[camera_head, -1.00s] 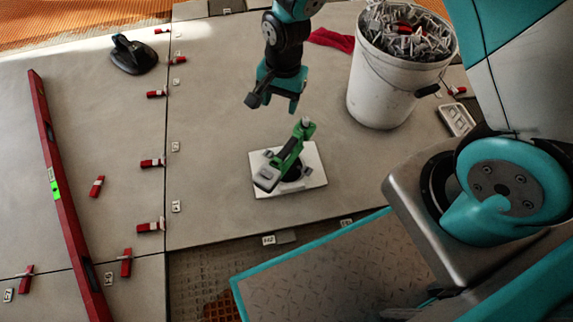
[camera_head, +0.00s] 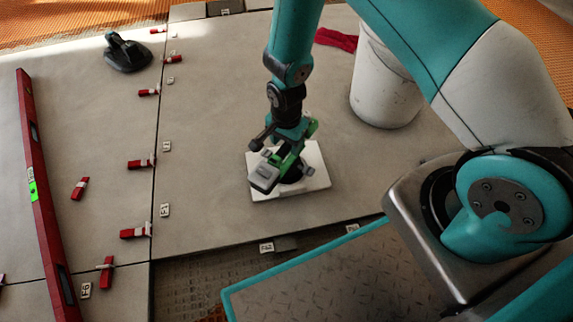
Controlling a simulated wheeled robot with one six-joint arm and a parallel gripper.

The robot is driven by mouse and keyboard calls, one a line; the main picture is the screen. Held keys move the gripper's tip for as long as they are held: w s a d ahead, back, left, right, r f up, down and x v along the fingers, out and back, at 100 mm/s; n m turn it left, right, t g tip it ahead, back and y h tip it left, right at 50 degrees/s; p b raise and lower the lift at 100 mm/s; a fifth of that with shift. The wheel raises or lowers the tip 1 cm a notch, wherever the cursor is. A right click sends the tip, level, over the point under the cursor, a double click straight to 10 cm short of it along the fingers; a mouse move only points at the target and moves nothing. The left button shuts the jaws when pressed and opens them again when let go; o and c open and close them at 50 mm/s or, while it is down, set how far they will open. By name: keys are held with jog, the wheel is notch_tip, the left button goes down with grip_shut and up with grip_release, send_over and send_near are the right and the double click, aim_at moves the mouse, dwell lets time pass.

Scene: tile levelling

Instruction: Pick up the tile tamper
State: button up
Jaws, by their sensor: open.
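The tile tamper, a green and grey tool with a dark round base (camera_head: 265,177), stands on a white square plate (camera_head: 318,181) on the large grey tile. My gripper (camera_head: 287,150) is open and low over the tamper's green handle. Its fingers overlap the handle in the picture and hide part of it. I cannot tell whether they touch it.
A white bucket (camera_head: 384,90) stands behind to the right, partly behind my arm. A red level (camera_head: 47,190) lies at the left. A black suction lifter (camera_head: 127,54) sits at the back left. Several red wedges line the tile joint. An open edge lies in front.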

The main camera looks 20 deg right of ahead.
aim_at(286, 159)
notch_tip(286, 159, down, 5)
jog(key=b, duration=0.5)
jog(key=shift+w+f, duration=0.15)
jog(key=shift+f, duration=0.2)
dwell(0.3)
grip_shut()
